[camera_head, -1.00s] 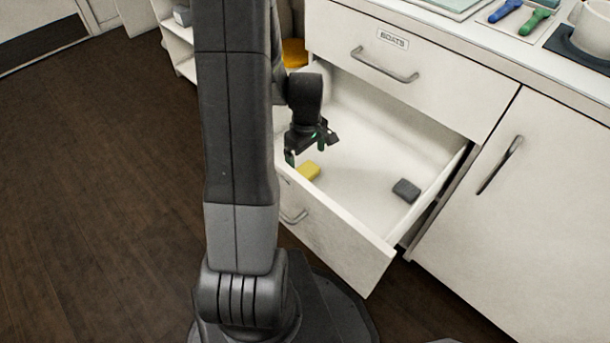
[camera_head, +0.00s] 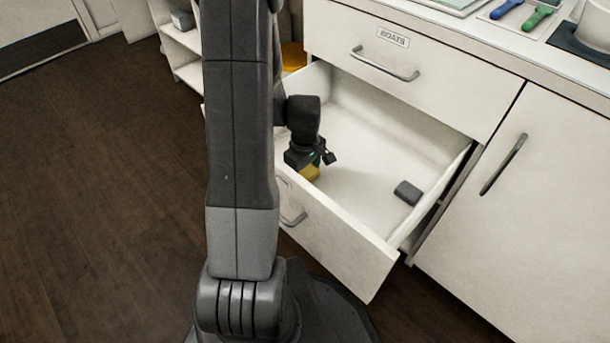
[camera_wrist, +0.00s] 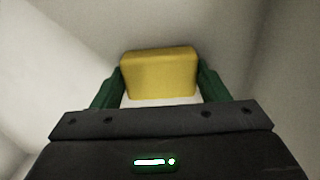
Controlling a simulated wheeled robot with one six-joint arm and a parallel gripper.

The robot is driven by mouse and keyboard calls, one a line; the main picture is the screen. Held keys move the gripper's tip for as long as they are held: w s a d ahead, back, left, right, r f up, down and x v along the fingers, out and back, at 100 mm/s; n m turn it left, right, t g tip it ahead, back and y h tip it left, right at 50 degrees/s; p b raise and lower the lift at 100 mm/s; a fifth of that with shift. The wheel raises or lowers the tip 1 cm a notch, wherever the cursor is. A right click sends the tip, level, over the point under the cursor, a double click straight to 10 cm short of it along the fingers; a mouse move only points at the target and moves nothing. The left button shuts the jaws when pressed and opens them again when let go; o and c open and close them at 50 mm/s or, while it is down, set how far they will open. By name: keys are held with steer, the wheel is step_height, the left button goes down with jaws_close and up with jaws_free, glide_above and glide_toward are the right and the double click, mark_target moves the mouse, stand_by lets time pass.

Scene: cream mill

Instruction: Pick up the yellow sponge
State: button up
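The yellow sponge (camera_wrist: 159,75) lies in the open lower drawer near its left side. In the wrist view it fills the gap between the two green fingers of my gripper (camera_wrist: 159,88), one on each side. Its sides look very near or touching the fingers; whether they press on it I cannot tell. In the head view my gripper (camera_head: 310,166) is down inside the drawer and hides most of the sponge, leaving a yellow patch (camera_head: 313,175) below it.
The white drawer (camera_head: 340,225) stands pulled out. A dark grey block (camera_head: 407,192) lies at its right side, with bare floor between. A closed drawer with a handle (camera_head: 385,66) is just above. A cupboard door (camera_head: 530,210) stands to the right.

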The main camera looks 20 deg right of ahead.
mark_target(305, 172)
steer(key=shift+c, duration=0.4)
step_height(305, 172, up, 10)
steer(key=p, duration=0.3)
steer(key=shift+p, duration=0.35)
